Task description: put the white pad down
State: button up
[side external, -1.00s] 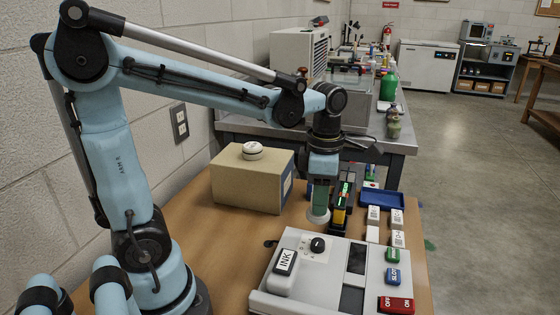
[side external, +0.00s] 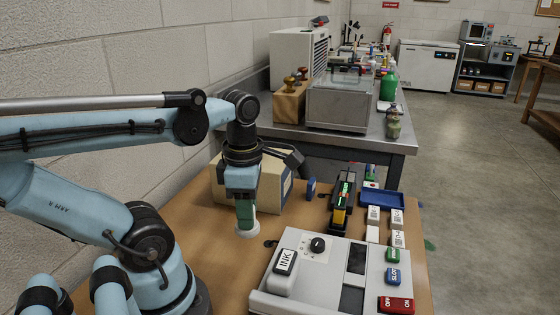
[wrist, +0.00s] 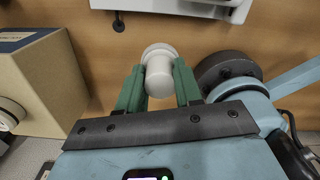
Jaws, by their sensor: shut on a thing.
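My gripper (side external: 245,215) is over the wooden bench, in front of the cardboard box, pointing down. In the wrist view its green fingers (wrist: 158,72) are shut on the white pad (wrist: 159,55), which has a narrow round body and a wider round end. In the side view the pad's wide end (side external: 247,233) shows below the fingertips, low over the bench top. I cannot tell whether it touches the wood.
The cardboard box (side external: 270,198) stands close behind the gripper; a white round thing (wrist: 9,114) shows by it in the wrist view. A grey ink machine (side external: 310,268) lies to the right. Bare wood (side external: 215,270) surrounds the pad. A blue tray (side external: 383,198) is farther right.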

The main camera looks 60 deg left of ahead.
jog(key=a+f, duration=0.2)
jog(key=a, duration=0.1)
jog(key=s+a+f, duration=0.1)
jog(key=a+f, duration=0.1)
jog(key=a, duration=0.2)
jog(key=s+a+f, duration=0.1)
jog(key=a+f, duration=0.1)
jog(key=a, duration=0.1)
jog(key=shift+s+a+f, duration=0.25)
jog(key=shift+a+f, duration=0.05)
jog(key=shift+a, duration=0.1)
jog(key=shift+f, duration=2)
jog(key=shift+f, duration=0.15)
jog(key=o, duration=1)
